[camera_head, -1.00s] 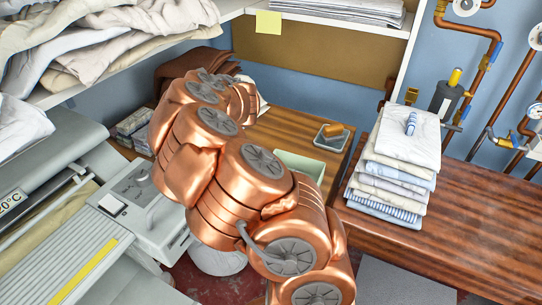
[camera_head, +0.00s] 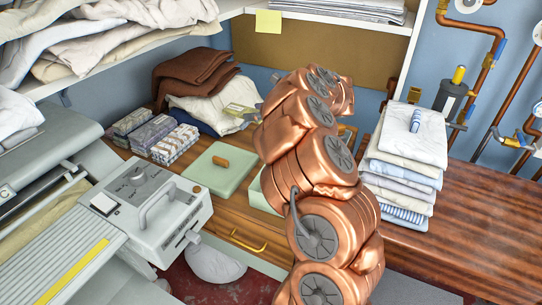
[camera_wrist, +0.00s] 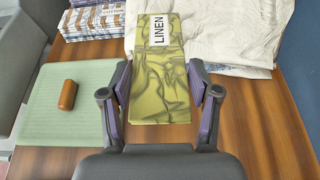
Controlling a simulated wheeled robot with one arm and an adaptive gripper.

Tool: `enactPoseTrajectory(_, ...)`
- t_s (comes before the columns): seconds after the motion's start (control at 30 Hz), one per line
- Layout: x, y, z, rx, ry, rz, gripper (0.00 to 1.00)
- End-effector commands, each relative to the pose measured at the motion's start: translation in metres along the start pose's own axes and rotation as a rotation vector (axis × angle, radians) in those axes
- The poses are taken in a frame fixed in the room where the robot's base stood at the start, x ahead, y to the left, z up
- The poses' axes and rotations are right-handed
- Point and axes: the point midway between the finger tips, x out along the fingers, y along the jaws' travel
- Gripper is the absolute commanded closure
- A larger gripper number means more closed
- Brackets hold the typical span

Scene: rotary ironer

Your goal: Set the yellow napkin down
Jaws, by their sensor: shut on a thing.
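The yellow napkin (camera_wrist: 160,95) is an olive-yellow patterned folded piece with a white "LINEN" label at its far end. In the wrist view it lies between the two purple-padded fingers of my gripper (camera_wrist: 160,88), which is shut on it. My arm hides most of the gripper there. I cannot tell whether the napkin touches the counter or the cloth beneath.
A pale green lid (camera_head: 216,170) with a brown handle lies on the wooden counter (camera_wrist: 245,115). Patterned packs (camera_head: 172,140) and a cream cloth (camera_head: 208,112) stand behind it. Folded linens (camera_head: 400,165) are stacked at right.

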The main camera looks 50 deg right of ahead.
Motion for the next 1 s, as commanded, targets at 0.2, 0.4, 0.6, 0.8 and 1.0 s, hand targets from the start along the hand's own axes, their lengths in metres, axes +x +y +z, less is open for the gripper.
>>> enactPoseTrajectory(0.2, -0.012, -0.005, -0.010, -0.004, 0.000, 0.011, 0.68)
enactPoseTrajectory(0.4, -0.001, -0.004, -0.038, 0.002, -0.002, 0.015, 0.68)
enactPoseTrajectory(0.6, 0.008, -0.005, -0.058, -0.003, -0.002, 0.013, 0.68)
enactPoseTrajectory(0.8, 0.013, -0.005, -0.071, -0.001, -0.002, 0.013, 0.68)
enactPoseTrajectory(1.0, 0.022, -0.005, -0.092, -0.003, -0.001, 0.012, 0.68)
